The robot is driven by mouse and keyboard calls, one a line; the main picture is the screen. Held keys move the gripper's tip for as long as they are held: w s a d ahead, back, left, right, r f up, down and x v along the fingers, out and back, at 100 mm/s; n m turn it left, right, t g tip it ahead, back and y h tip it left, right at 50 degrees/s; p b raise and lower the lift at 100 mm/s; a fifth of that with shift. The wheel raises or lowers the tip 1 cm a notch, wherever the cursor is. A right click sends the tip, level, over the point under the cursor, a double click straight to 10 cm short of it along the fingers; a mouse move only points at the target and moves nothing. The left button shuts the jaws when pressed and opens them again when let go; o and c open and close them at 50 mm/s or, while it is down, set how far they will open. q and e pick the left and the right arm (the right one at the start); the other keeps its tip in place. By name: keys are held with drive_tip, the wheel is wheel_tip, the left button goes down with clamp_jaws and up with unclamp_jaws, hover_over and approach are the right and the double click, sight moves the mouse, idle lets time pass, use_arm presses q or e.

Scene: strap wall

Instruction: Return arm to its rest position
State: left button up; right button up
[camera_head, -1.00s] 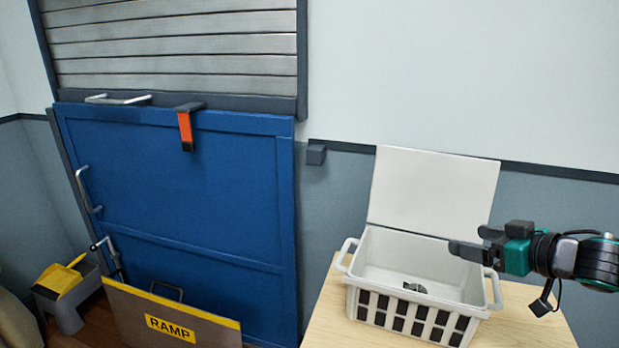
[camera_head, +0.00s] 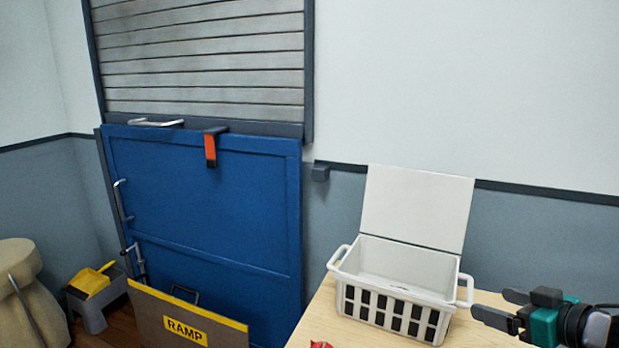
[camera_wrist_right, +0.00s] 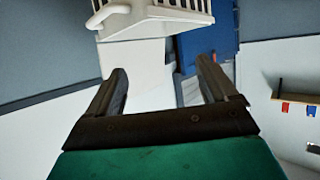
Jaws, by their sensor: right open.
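My right gripper (camera_head: 500,308) is at the lower right of the head view, just right of the white basket (camera_head: 385,325). Its two fingers are apart and nothing is between them. In the right wrist view my right gripper (camera_wrist_right: 165,80) also shows open and empty, with part of the white basket (camera_wrist_right: 150,18) beyond the fingertips. My left gripper does not show in any view.
The basket stands on a light wooden table (camera_head: 318,318) with its lid (camera_head: 415,210) raised. A small red thing (camera_head: 321,345) shows at the bottom edge. A blue door (camera_head: 210,210) and a ramp panel (camera_head: 150,318) stand left. A stool with a yellow dustpan (camera_head: 90,282) stands farther left.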

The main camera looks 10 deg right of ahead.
drive_tip(key=s+a+f, duration=0.2)
drive_tip(key=a+f, duration=0.1)
drive_tip(key=f, duration=0.1)
drive_tip(key=s+a+f, duration=0.2)
drive_tip(key=f, duration=0.2)
drive_tip(key=s+a+f, duration=0.1)
drive_tip(key=a+f, duration=0.2)
drive_tip(key=f, duration=0.2)
drive_tip(key=shift+s+a+f, duration=0.1)
drive_tip(key=shift+s+a, duration=0.2)
drive_tip(key=shift+s, duration=0.1)
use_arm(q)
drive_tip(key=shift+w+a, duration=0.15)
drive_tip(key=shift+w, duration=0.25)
use_arm(e)
drive_tip(key=s+a+f+m+g+h, duration=0.1)
drive_tip(key=s+a+f+h, duration=0.1)
drive_tip(key=s+a+f, duration=0.7)
drive_tip(key=s+a, duration=0.1)
drive_tip(key=a, duration=0.2)
drive_tip(key=shift+s+a+f+g, duration=0.2)
drive_tip(key=shift+s+a+g, duration=0.1)
drive_tip(key=shift+g, duration=0.1)
